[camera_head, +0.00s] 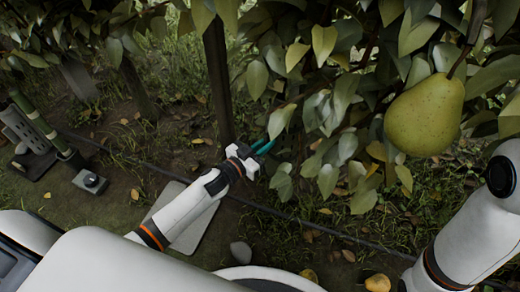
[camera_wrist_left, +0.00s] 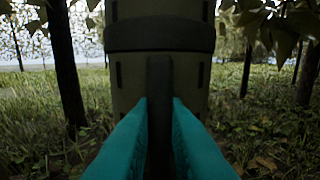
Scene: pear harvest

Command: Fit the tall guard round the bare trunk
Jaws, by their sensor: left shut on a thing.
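The tall guard (camera_wrist_left: 160,75) is a dark green upright cylinder with narrow slots and a darker band, filling the middle of the left wrist view. My left gripper (camera_wrist_left: 160,125) is shut on a dark vertical rib on the guard's near side. In the head view the teal fingers of my left gripper (camera_head: 264,147) point right into the foliage, and leaves hide the guard there. I cannot make out the bare trunk or tell whether the guard is around it. My right arm stands at the right of the head view, its gripper out of frame.
A large pear (camera_head: 425,115) hangs near the right arm among leafy branches. A dark post (camera_head: 217,80) stands just behind my left gripper. A green tube (camera_head: 35,120) and a dark block with a knob (camera_head: 90,180) are at left. A grey board (camera_head: 180,218) lies below the left forearm.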

